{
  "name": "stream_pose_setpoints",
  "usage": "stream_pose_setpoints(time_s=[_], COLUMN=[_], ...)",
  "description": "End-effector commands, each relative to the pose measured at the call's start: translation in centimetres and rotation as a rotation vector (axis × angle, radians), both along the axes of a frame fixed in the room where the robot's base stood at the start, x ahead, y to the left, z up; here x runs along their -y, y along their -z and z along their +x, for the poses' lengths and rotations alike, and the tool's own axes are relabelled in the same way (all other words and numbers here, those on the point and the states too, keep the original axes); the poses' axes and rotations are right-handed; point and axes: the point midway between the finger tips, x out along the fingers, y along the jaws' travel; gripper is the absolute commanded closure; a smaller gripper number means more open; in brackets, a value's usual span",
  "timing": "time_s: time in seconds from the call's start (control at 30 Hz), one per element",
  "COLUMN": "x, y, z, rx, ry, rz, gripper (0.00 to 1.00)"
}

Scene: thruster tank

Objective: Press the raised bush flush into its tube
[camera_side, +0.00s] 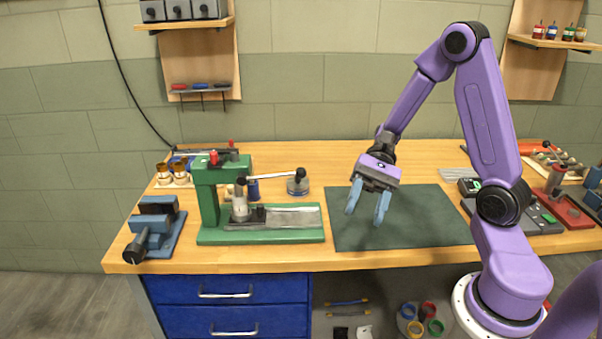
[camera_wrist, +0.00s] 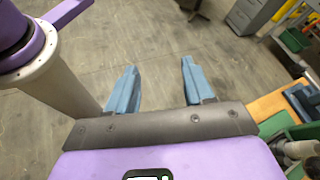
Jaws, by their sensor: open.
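A green press (camera_side: 208,205) stands on the left half of the bench. Its lever (camera_side: 272,176) reaches out to the right, ending in a black knob. A pale grey cylindrical piece (camera_side: 240,209) stands upright under the press head; I cannot make out a separate bush or tube, or any raised height. My gripper (camera_side: 365,217) is open and empty above the dark green mat, to the right of the press and apart from the lever. In the wrist view its blue fingers (camera_wrist: 159,70) are spread over the floor; part of the green press (camera_wrist: 276,125) shows at the right edge.
A blue vise (camera_side: 152,228) sits left of the press. A blue item (camera_side: 253,190) and a grey round piece with a black knob (camera_side: 298,186) stand behind the press base. The dark mat (camera_side: 430,215) is clear.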

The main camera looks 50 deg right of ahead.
Motion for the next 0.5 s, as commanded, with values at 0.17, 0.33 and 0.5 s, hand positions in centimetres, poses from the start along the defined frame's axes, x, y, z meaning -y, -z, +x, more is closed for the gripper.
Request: stream_pose_setpoints(time_s=[0.17, 0.33, 0.5], x=[5.6, 11.7, 15.6], y=[0.0, 0.3, 0.5], z=[5.4, 8.7, 9.8], rx=[-0.114, -0.155, -0.160], ry=[0.409, 0.721, 0.883], rz=[0.188, 0.347, 0.435], gripper=[0.48, 0.48, 0.48])
